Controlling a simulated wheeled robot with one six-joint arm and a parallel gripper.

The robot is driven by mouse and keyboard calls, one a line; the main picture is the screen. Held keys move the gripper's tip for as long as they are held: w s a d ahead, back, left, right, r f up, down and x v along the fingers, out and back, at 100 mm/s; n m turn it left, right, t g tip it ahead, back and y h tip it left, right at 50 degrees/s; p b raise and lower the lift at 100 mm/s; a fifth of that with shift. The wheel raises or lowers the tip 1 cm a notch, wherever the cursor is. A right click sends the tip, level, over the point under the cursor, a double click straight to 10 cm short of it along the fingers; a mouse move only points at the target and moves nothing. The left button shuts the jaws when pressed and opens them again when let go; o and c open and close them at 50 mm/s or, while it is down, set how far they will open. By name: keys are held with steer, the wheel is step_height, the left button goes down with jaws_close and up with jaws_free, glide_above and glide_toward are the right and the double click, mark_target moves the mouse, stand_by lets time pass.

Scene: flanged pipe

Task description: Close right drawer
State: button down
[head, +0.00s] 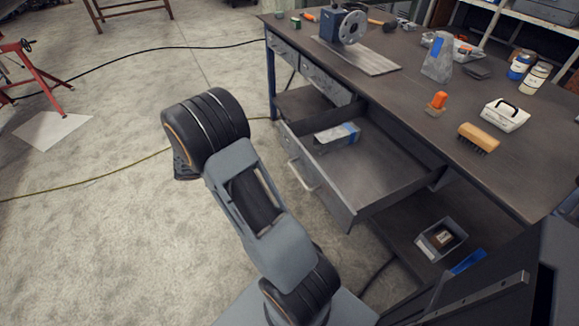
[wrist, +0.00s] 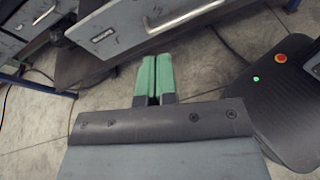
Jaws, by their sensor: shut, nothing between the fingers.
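The right drawer (head: 350,185) of the workbench stands pulled well out in the head view, with a pale bar handle (head: 302,176) on its front. A grey block with a blue end (head: 336,138) lies inside it. In the wrist view, a grey drawer front (wrist: 125,28) fills the top, with a bar handle at its upper right. My gripper (wrist: 156,60) shows there with its two green fingers together, shut and empty, below the drawer front in the picture. I cannot tell if they touch. My gripper is hidden in the head view.
The workbench top (head: 400,85) carries a flanged pipe (head: 345,25), a brush (head: 479,138), an orange-handled tool (head: 437,103) and jars. A grey bin (head: 441,238) sits on the lower shelf. Concrete floor (head: 90,215) is open to the left, crossed by cables.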

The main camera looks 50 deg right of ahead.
step_height(320, 180, down, 6)
steer(key=w+d+n+h+b, duration=0.2)
steer(key=w+n+h, duration=0.1)
steer(key=b, duration=0.1)
glide_toward(296, 153)
steer(key=shift+n+h, duration=0.3)
steer(key=shift+h, duration=0.1)
steer(key=x, duration=0.7)
steer(key=shift+s+d+f, duration=0.2)
steer(key=shift+f, duration=0.2)
steer(key=shift+d, duration=0.1)
